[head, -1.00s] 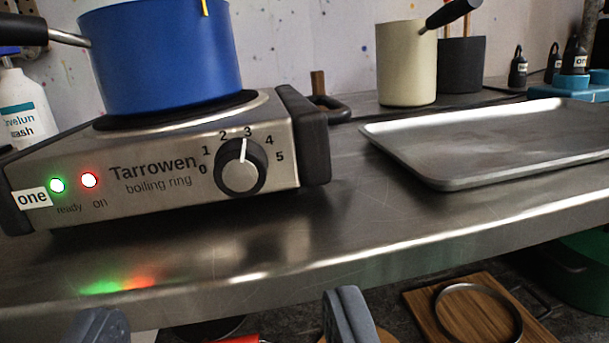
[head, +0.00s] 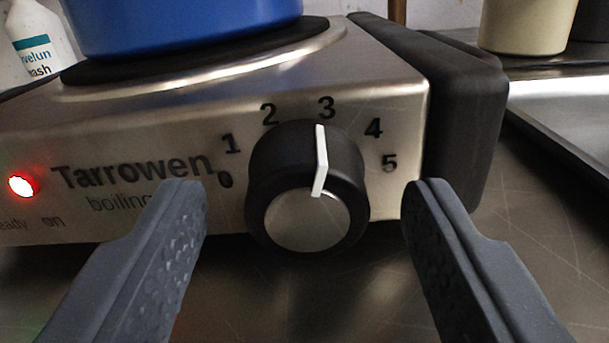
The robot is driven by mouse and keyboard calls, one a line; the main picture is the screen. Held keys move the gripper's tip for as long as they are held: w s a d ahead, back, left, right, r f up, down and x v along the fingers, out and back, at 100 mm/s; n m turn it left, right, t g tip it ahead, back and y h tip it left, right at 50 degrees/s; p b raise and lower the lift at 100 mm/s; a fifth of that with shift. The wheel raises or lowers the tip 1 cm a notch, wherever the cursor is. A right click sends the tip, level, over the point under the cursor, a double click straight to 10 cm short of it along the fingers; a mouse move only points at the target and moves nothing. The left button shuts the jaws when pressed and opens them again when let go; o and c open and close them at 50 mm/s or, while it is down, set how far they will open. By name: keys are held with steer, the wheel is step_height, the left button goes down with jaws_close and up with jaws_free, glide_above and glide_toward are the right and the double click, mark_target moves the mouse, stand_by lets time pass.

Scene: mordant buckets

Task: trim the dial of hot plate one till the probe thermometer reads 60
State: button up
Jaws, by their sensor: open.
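Hot plate one (head: 390,95) is a steel Tarrowen boiling ring with a dark end cap on its right. Its black dial (head: 265,172) has a silver face and a white pointer standing at about 3 on the 0 to 5 scale. The red "on" light (head: 23,185) glows; the "ready" light is out of view. A blue pot (head: 180,22) sits on the ring, its top cut off. My gripper (head: 308,190) is open, one finger on each side of the dial, with clear gaps and no visible touch. The thermometer's reading is not in view.
A white wash bottle (head: 40,42) stands behind at the left. The bare steel bench lies below the dial.

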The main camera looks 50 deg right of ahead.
steer(key=shift+w+d, duration=0.1)
steer(key=shift+c, duration=0.3)
steer(key=c, duration=0.9)
steer(key=shift+d, duration=0.2)
steer(key=shift+a, duration=0.15)
steer(key=shift+r+p, duration=0.1)
steer(key=shift+p, duration=0.35)
